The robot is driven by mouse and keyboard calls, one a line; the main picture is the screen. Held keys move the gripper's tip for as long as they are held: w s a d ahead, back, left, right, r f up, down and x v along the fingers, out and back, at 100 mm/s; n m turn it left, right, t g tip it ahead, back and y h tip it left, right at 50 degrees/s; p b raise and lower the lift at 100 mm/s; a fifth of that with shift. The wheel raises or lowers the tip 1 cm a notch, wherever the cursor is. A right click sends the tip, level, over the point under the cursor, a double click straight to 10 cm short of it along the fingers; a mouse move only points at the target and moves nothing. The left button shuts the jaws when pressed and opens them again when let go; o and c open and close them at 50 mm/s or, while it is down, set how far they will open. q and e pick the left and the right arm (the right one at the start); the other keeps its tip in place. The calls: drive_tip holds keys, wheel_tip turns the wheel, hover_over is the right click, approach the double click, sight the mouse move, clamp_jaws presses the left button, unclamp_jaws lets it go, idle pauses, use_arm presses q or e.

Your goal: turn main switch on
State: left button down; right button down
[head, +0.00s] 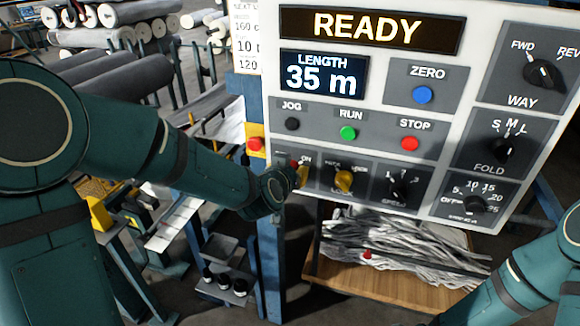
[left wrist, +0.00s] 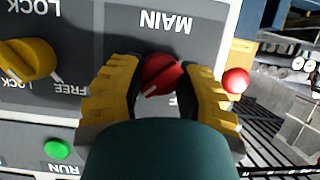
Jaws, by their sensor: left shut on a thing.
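In the head view my left gripper (head: 299,173) is at the panel's lower left, just below an ON label, and mostly hides the knob. The control panel (head: 300,130) reads READY and LENGTH 35 m. My right gripper is out of view.
Right of the main switch in the head view is the yellow lock knob (head: 344,181). A red button (head: 255,144) on a yellow plate sits left of the panel. Above are the black jog, green run (head: 348,133) and red stop buttons (head: 410,143). Grey rolls (head: 118,78) lie behind.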

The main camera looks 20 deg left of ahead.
use_arm(q)
drive_tip(key=shift+w+r, duration=0.1)
idle(0.3)
drive_tip(key=c, duration=0.5)
unclamp_jaws()
drive_tip(key=v, duration=1.2)
wheel_tip(320, 180, down, 14)
drive_tip(key=d+g+h+b, duration=0.1)
drive_tip(key=d+g+b, duration=0.1)
drive_tip(key=g, duration=0.2)
drive_tip(key=s+d+f+n+g+h+b, duration=0.1)
drive_tip(key=s+f, duration=0.5)
drive_tip(key=f, duration=0.7)
drive_tip(key=s+d+f+n+g+h+b, duration=0.1)
drive_tip(key=s+d+f+g, duration=0.3)
drive_tip(key=f, duration=1)
drive_tip(key=s+g, duration=0.2)
drive_tip(key=shift+g+h, duration=0.3)
